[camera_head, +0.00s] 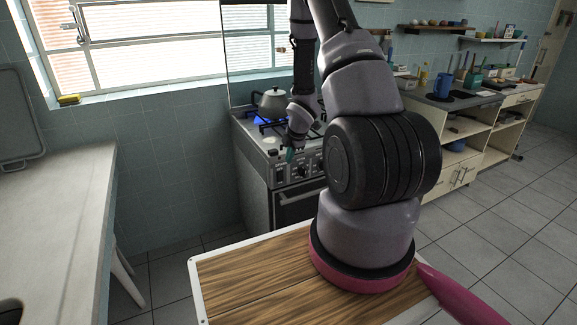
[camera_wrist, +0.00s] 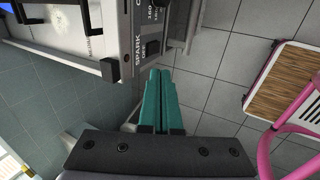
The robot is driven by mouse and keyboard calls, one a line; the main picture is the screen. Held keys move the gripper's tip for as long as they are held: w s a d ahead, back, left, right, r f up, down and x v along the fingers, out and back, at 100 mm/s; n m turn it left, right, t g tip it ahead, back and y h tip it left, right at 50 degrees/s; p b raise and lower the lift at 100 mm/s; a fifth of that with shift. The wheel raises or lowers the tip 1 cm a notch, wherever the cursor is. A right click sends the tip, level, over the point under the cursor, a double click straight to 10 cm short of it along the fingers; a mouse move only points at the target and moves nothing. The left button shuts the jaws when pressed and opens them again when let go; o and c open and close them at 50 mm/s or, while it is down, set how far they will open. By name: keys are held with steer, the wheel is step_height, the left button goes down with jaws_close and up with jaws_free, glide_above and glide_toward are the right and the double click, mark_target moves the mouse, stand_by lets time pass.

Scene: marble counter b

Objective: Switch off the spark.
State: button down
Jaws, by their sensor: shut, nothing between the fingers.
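The stove (camera_head: 283,185) stands against the tiled wall, with its control panel facing out; the panel also shows sideways in the wrist view (camera_wrist: 127,30). A "SPARK" label with "OFF" beside it is printed on the panel in the wrist view. A black knob (camera_wrist: 152,48) sticks out close to this label; I cannot tell whether it is the spark control. My gripper (camera_wrist: 159,72) has teal fingers, pressed together and empty, with tips near the label. Contact with the panel cannot be told. In the head view my gripper (camera_head: 290,153) is at the panel's upper left, partly covering it.
A kettle (camera_head: 272,102) sits on the stove top, near a blue flame (camera_head: 262,119). A black block (camera_wrist: 110,70) shows beside the panel in the wrist view. A pale counter (camera_head: 50,200) is at left, shelves with a blue mug (camera_head: 442,86) at right. Tiled floor lies open at right.

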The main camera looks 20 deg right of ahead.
steer(key=shift+v, duration=0.95)
steer(key=shift+w+r, duration=0.2)
steer(key=shift+w, duration=0.05)
steer(key=s+a+r+m+h, duration=0.15)
steer(key=r+m, duration=0.25)
steer(key=r, duration=0.5)
steer(key=s+a+r+m+t, duration=0.1)
steer(key=s+r+m, duration=0.25)
steer(key=r, duration=0.55)
steer(key=s+a+r+m, duration=0.1)
steer(key=r+m, duration=0.3)
steer(key=r, duration=0.5)
steer(key=s+a+r+m+y, duration=0.1)
steer(key=s+a+r+m, duration=0.2)
steer(key=s, duration=0.4)
steer(key=s+a+r+m+y, duration=0.1)
steer(key=s+a+r+m, duration=0.3)
steer(key=s+r, duration=0.2)
steer(key=s+a+r+m+t+y, duration=0.1)
steer(key=s+a+r+m, duration=0.3)
steer(key=s, duration=0.4)
steer(key=shift+s+r, duration=0.25)
steer(key=shift+r, duration=0.2)
